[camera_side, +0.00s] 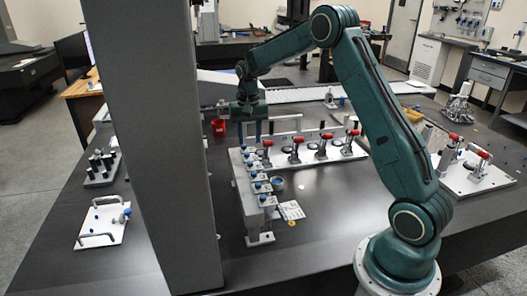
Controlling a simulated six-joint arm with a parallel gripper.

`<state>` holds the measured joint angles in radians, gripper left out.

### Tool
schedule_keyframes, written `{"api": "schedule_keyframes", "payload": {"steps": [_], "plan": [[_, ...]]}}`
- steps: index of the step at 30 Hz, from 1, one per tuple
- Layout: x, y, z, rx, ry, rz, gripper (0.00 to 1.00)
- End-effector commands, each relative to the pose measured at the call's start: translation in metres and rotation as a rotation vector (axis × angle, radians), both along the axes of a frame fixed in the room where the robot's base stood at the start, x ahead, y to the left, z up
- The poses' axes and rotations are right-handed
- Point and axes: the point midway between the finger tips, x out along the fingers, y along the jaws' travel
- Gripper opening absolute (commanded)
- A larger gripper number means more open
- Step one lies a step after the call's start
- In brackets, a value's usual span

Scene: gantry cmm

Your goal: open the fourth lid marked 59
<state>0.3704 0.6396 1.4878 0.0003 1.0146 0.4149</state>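A row of several small grey lids with blue knobs (261,187) runs along a pale raised bar (245,194) near the middle of the table. The number 59 is too small to read, so I cannot tell which lid bears it. My gripper (257,136) points down above the far end of this row, near the farthest lids. Its fingertips are small and dark here, and I cannot tell whether they are apart or touch a lid. I see nothing clearly held.
Red-handled toggle clamps (321,148) stand on a plate right of the row. A red cup (219,128) stands behind it. A grey column (160,140) rises at left. A white card (291,211) lies right of the bar.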

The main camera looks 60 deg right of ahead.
Motion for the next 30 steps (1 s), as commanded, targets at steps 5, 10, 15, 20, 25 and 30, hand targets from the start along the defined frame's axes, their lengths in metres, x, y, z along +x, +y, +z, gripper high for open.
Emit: {"api": "schedule_keyframes", "payload": {"steps": [5,10,15,20,25,30], "plan": [[-0.001,0.0,-0.029,0.001,0.004,0.0,0.4],[-0.001,0.0,-0.054,0.001,0.003,0.0,0.4],[0.0,0.0,-0.073,0.0,0.001,0.0,0.4],[-0.001,0.0,-0.082,0.0,0.001,0.0,0.4],[0.0,0.0,-0.085,-0.001,-0.001,0.0,0.4],[0.0,0.0,-0.085,0.0,0.0,0.0,0.4]]}}
